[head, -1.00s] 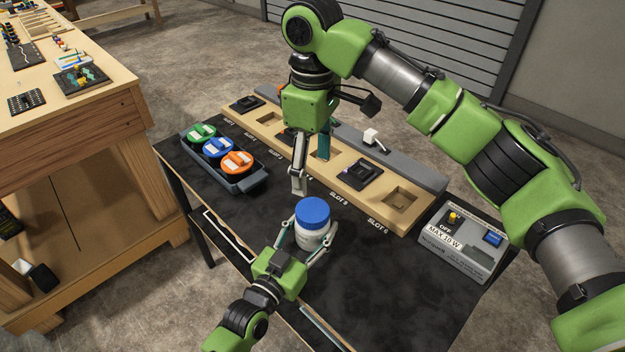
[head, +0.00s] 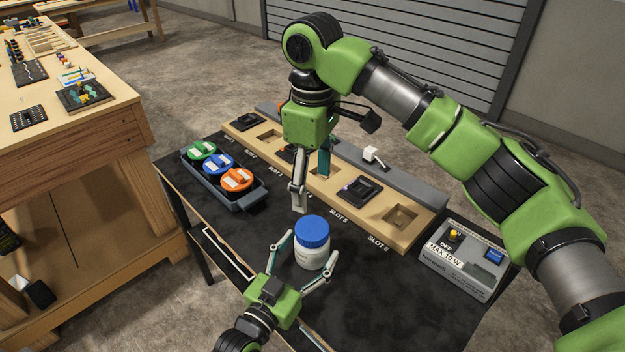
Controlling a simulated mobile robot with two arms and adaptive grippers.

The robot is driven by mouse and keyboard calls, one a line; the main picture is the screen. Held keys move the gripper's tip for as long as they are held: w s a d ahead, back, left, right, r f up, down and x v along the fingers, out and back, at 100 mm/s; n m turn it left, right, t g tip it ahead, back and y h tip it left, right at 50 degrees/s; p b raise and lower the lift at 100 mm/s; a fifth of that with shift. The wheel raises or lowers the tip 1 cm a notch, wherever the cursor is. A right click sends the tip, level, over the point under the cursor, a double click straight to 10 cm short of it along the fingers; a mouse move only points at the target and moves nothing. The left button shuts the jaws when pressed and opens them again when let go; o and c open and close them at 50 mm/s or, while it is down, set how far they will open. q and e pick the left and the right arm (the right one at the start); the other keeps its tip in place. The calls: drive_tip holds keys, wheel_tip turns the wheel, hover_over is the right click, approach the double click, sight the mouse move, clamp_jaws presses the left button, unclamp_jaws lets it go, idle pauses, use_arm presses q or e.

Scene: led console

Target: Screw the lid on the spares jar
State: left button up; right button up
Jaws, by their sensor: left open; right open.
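The spares jar (head: 311,257) is a white jar standing upright on the black table top. The blue lid (head: 312,231) sits on its mouth; I cannot tell how tightly. My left gripper (head: 304,262) is open, coming from the front, with one finger on each side of the jar; a gap shows beside the jar. My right gripper (head: 302,207) hangs from above, open and pointing down, behind and above the lid and apart from it. One of its fingers is seen mostly edge-on.
A dark tray (head: 257,200) with green, blue and orange pucks stands at the left. A wooden slotted board (head: 424,222) runs behind the jar. A grey power box (head: 462,262) stands at the right. The black table (head: 400,300) is clear at the front right.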

use_arm(q)
drive_tip(key=v, duration=1)
drive_tip(key=shift+r, duration=0.1)
